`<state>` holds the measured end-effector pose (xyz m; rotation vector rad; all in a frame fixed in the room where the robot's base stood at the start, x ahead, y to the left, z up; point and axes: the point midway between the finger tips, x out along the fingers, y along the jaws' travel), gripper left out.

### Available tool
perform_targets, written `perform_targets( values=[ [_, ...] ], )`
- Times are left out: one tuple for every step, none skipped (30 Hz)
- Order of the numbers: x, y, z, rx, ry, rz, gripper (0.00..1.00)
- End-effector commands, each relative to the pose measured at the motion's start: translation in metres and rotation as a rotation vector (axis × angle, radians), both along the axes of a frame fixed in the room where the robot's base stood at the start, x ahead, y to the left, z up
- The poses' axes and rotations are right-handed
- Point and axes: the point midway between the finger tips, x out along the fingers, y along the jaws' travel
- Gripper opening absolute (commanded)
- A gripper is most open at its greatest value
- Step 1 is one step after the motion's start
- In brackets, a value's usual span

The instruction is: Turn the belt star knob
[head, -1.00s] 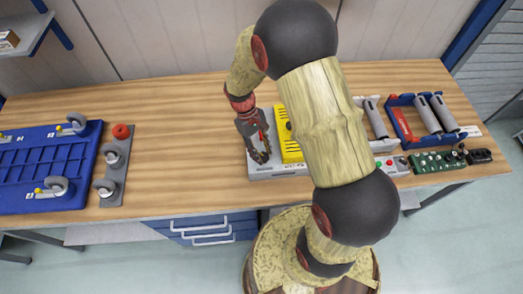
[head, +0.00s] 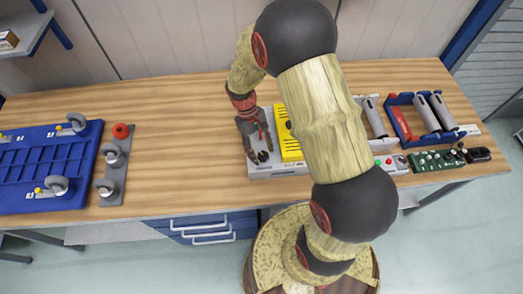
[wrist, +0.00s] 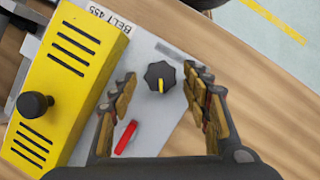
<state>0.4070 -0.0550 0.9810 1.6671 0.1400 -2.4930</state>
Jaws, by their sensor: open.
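The black star knob (wrist: 160,76), with a yellow pointer line, stands on a light grey plate (wrist: 152,108) marked "BELT 455". My gripper (wrist: 160,95) is open in the wrist view. One finger is left of the knob and the other is right of it, with visible gaps; the knob appears slightly beyond the fingertip line. Whether the fingers are level with it in height I cannot tell. In the head view my gripper (head: 256,147) is over the left end of the plate (head: 285,170), beside the yellow cover.
A yellow slotted cover (wrist: 65,80) with a round black knob (wrist: 34,104) stands left of the star knob. A red lever (wrist: 126,137) lies near the left finger. Bare wood is left of the plate. A blue tray (head: 40,180) is at far left, rollers at right.

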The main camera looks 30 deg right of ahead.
Motion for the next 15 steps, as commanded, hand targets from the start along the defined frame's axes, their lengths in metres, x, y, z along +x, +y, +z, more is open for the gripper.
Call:
perform_targets(
  values=[
    [0.0, 0.0, 0.0, 0.0, 0.0, 0.0, 0.51],
    [0.0, 0.0, 0.0, 0.0, 0.001, 0.0, 0.51],
    [0.0, 0.0, 0.0, 0.0, 0.001, 0.0, 0.51],
    [0.0, 0.0, 0.0, 0.0, 0.001, 0.0, 0.51],
    [0.0, 0.0, 0.0, 0.0, 0.001, 0.0, 0.51],
    [0.0, 0.0, 0.0, 0.0, 0.001, 0.0, 0.51],
    [0.0, 0.0, 0.0, 0.0, 0.001, 0.0, 0.51],
    [0.0, 0.0, 0.0, 0.0, 0.001, 0.0, 0.51],
    [0.0, 0.0, 0.001, 0.0, 0.0, 0.0, 0.51],
    [0.001, 0.0, 0.002, 0.0, 0.0, 0.0, 0.51],
    [0.002, 0.0, 0.003, 0.0, 0.0, 0.0, 0.51],
    [0.003, 0.0, 0.006, 0.0, -0.001, 0.0, 0.51],
    [0.005, 0.001, 0.009, -0.001, -0.002, 0.0, 0.51],
    [0.006, 0.001, 0.013, 0.0, -0.003, 0.0, 0.51],
    [0.009, 0.001, 0.019, 0.0, -0.003, 0.0, 0.51]
  ],
)
